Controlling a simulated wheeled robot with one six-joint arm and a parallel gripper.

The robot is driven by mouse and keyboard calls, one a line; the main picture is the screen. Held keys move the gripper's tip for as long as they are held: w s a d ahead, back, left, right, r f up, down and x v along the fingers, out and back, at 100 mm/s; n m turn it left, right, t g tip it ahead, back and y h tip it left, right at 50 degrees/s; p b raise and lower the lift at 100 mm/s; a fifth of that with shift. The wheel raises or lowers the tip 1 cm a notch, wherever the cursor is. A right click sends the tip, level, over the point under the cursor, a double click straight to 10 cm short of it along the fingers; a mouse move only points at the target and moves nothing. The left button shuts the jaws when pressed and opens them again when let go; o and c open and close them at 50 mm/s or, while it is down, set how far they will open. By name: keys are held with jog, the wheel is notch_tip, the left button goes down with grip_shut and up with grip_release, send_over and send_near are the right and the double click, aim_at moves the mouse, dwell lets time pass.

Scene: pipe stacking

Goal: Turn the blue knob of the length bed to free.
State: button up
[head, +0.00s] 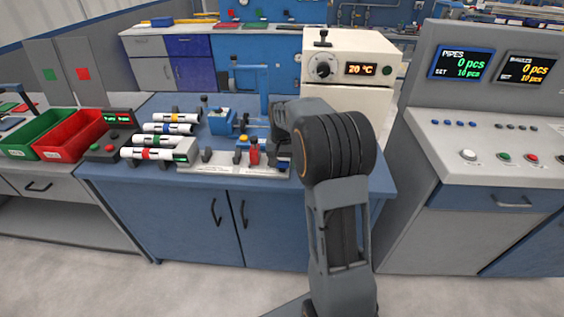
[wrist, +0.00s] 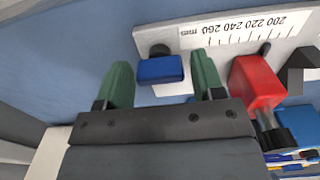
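The length bed is a pale strip with a millimetre scale; it shows in the head view (head: 215,168) along the front of the blue bench and in the wrist view (wrist: 222,38). The blue knob (wrist: 160,70) is a small block near the 260 end of the scale, with a dark round part behind it. My gripper (wrist: 162,78) is open, its two green fingers on either side of the knob. A gap shows between the knob and the right finger; contact at the left finger is unclear.
A red block (wrist: 257,82) on the bed stands just right of the right finger. Pipes with coloured bands (head: 160,140) lie at the bench's left. A white oven (head: 345,65) stands behind my arm. Red (head: 75,132) and green (head: 35,132) bins are further left.

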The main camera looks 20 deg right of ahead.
jog(key=c, duration=0.7)
jog(key=n+p, duration=0.2)
jog(key=n, duration=0.2)
jog(key=shift+r, duration=0.15)
jog(key=n+p, duration=0.1)
jog(key=n, duration=0.3)
jog(key=shift+n, duration=0.3)
jog(key=n+p, duration=0.1)
jog(key=n, duration=0.3)
jog(key=n+p, duration=0.1)
jog(key=n, duration=0.4)
jog(key=shift+w, duration=0.1)
jog(key=shift+n, duration=0.3)
